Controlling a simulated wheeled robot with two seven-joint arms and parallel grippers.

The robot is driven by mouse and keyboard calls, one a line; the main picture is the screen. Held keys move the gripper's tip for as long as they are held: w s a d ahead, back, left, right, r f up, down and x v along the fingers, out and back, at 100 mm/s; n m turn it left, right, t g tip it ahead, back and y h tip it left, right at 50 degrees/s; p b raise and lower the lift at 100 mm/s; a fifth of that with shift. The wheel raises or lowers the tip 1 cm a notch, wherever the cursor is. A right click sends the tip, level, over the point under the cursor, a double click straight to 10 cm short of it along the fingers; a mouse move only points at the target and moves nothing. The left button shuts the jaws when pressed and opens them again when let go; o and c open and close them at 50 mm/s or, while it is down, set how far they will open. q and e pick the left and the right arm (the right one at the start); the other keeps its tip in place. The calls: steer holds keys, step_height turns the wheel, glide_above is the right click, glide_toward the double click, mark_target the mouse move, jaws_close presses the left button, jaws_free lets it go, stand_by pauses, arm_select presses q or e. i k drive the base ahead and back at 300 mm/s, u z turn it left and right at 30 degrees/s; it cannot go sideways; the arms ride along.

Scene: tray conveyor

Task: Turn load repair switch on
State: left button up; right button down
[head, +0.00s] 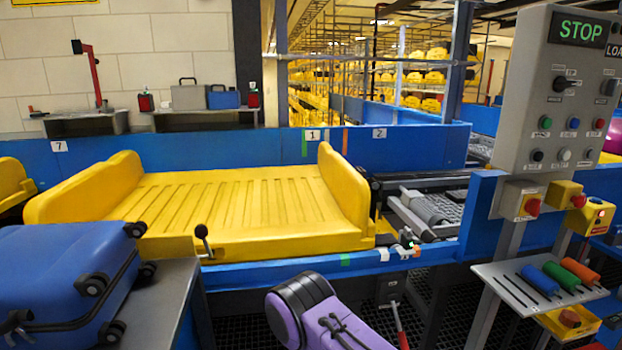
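A grey control panel (550,110) stands on a post at the right, with a lit green STOP sign (580,31) at its top. Below the sign is a black rotary switch (565,83) with labels too small to read. A second switch (609,87) sits to its right, under a sign cut off by the frame edge that starts "LOA". I cannot tell which switch is load repair or how it is set. Neither gripper is in view; only a purple and black link of one of my arms shows at the bottom centre, well left of the panel.
A yellow tray (250,243) sits on the blue-sided conveyor. A blue suitcase (55,285) lies on a grey table at left. Below the panel are yellow button boxes (565,193) and a shelf (510,292) with coloured handles. A blue rail runs between my arm and the tray.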

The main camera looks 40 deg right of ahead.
mark_target(533, 207)
steer(key=z, duration=2.55)
steer(key=k, duration=0.65)
steer(key=z, duration=0.55)
steer(key=i, duration=0.6)
steer(key=z, duration=0.5)
steer(key=i, duration=0.8)
steer(key=u, duration=0.25)
